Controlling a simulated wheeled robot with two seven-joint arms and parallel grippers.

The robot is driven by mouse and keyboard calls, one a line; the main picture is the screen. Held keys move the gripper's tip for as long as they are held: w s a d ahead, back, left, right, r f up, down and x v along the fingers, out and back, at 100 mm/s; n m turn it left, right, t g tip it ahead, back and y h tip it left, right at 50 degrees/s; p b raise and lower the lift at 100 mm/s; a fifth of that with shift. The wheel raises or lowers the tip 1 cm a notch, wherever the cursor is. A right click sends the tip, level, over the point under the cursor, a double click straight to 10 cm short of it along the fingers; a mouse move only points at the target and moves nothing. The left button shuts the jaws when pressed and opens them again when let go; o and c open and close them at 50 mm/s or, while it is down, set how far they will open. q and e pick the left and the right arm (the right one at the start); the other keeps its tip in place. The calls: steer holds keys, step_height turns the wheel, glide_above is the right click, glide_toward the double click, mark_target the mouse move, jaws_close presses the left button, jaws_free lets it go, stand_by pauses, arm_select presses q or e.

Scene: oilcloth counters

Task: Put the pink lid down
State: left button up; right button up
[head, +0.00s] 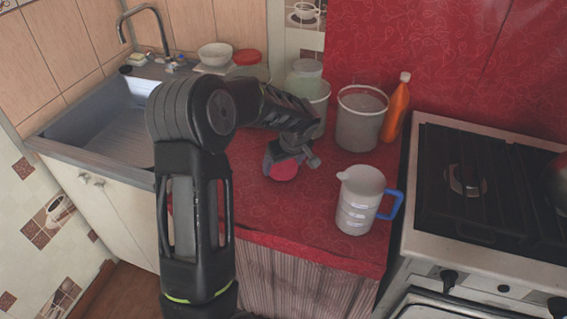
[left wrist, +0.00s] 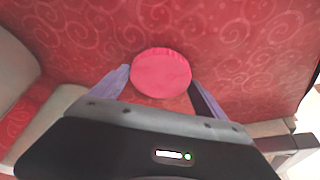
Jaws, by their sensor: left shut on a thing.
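The pink lid (left wrist: 160,73) is a round disc between the two fingers of my left gripper (left wrist: 158,88) in the left wrist view. In the head view the lid (head: 284,171) shows at the fingers of my left gripper (head: 291,160), over the red patterned counter (head: 300,215). My left gripper is shut on the lid. I cannot tell whether the lid touches the counter. My right gripper is not in view.
A measuring jug (head: 358,200) with a blue handle stands right of the lid. A stove (head: 430,240) is at right, a sink (head: 110,140) at left.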

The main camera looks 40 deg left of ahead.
arm_select(q)
steer(key=shift+f+b, duration=0.4)
steer(key=shift+b, duration=0.1)
steer(key=o, duration=1.2)
steer(key=shift+c, duration=0.2)
steer(key=shift+r, duration=0.15)
steer(key=shift+r+p, duration=0.45)
steer(key=shift+p, duration=0.4)
steer(key=shift+d+r, duration=0.1)
steer(key=shift+r, duration=0.2)
steer(key=b+v, duration=0.1)
steer(key=v, duration=1)
steer(key=shift+d+r, duration=0.1)
